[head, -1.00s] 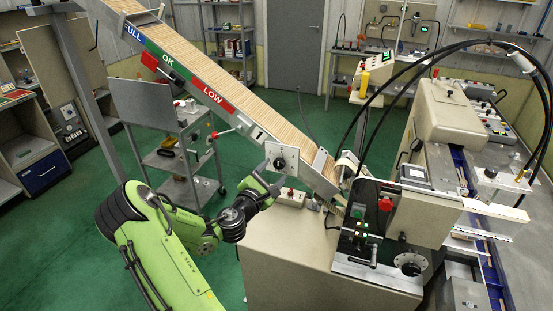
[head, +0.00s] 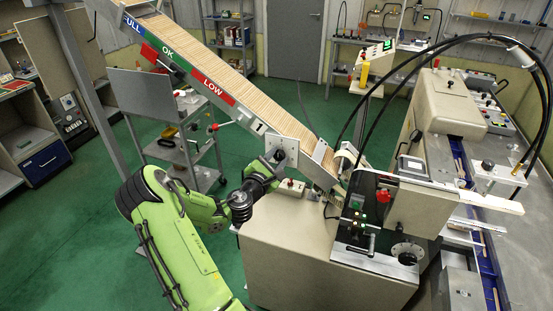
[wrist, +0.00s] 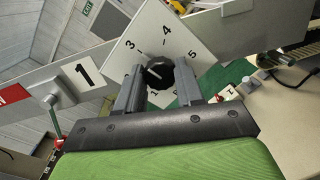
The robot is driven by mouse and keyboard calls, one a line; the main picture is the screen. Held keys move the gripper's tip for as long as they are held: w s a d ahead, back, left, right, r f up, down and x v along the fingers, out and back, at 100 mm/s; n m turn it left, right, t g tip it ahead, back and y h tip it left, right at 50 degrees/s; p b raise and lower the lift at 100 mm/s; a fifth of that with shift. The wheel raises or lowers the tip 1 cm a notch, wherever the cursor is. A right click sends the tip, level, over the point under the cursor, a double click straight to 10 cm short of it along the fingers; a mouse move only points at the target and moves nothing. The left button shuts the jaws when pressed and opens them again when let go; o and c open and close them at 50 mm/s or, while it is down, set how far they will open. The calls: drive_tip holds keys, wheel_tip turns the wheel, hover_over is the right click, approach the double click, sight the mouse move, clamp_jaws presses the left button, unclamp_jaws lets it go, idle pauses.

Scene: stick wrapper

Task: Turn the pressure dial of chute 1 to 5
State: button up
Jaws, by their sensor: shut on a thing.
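The pressure dial is a black knob (wrist: 160,75) with a short white mark, on a tilted white plate (wrist: 150,38) with printed numbers; 3, 4 and 5 read clearly. The white mark lies to the left of the knob's middle; which number it points at is hard to tell. My gripper (wrist: 158,88) is shut on the knob, one grey finger on each side. In the head view the plate (head: 291,145) sits at the lower end of the sloping chute (head: 213,82), and my gripper (head: 276,159) covers the knob. A "1" label (wrist: 84,73) is beside the plate.
A small lever with a grey block (wrist: 50,99) is left of the dial. A grey box with a red button (head: 291,187) stands below it on the beige cabinet (head: 300,255). The control panel (head: 368,220) is close on the right.

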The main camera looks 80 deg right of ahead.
drive_tip(key=shift+m, duration=0.3)
drive_tip(key=m+b, duration=0.3)
drive_tip(key=m, duration=0.2)
drive_tip(key=shift+f+b, duration=0.15)
drive_tip(key=shift+b, duration=0.25)
drive_tip(key=m+t+b, duration=0.1)
drive_tip(key=m+b, duration=0.4)
drive_tip(key=m, duration=0.1)
drive_tip(key=shift+s+f+y, duration=0.1)
drive_tip(key=shift+y, duration=0.3)
drive_tip(key=m+t+b, duration=0.1)
drive_tip(key=m+b, duration=0.4)
drive_tip(key=b, duration=0.2)
drive_tip(key=shift+f+m+b, duration=0.15)
drive_tip(key=shift+m+b, duration=0.2)
drive_tip(key=shift+m, duration=0.05)
drive_tip(key=m+b, duration=0.3)
drive_tip(key=b, duration=0.1)
drive_tip(key=shift+t+b, duration=0.3)
drive_tip(key=shift+b, duration=0.1)
drive_tip(key=shift+m+b, duration=0.75)
drive_tip(key=shift+m, duration=0.05)
drive_tip(key=shift+r, duration=0.2)
